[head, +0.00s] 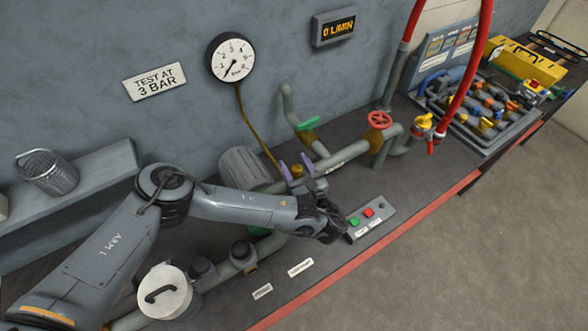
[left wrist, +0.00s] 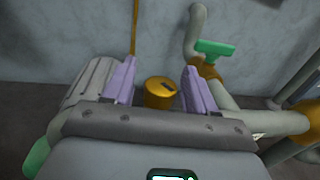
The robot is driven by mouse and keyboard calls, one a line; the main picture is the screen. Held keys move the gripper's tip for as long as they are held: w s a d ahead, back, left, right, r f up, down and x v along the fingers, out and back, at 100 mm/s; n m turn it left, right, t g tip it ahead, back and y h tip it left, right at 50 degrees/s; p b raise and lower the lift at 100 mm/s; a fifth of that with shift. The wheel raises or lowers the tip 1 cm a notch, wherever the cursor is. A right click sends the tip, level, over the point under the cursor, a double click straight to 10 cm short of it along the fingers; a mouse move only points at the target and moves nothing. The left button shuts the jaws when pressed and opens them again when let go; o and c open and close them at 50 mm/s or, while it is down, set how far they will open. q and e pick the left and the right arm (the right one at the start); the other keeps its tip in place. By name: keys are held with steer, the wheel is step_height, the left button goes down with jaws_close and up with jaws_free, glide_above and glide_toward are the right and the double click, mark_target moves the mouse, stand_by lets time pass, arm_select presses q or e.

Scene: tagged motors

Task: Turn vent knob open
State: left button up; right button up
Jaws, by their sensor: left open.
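A round brass knob (left wrist: 158,93) with a dark mark on its top sits between the two purple fingers of my left gripper (left wrist: 160,84) in the left wrist view. The fingers are spread, with a gap visible on each side of the knob. In the head view the brass knob (head: 297,172) shows small beside the pipework, with my left gripper (head: 295,164) at it. My gripper body hides the lower part of the knob in the wrist view. No readable label shows on the knob, so I cannot confirm that it is the vent knob.
A green valve handle (head: 308,124) and a red handwheel (head: 379,119) stand on pipes to the right. A button box (head: 371,218) lies near the bench's front edge. A gauge (head: 231,58) hangs on the wall behind. A lidded pot (head: 164,293) stands front left.

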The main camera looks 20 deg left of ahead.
arm_select(q)
steer(key=shift+w+a, duration=0.25)
steer(key=shift+c, duration=0.3)
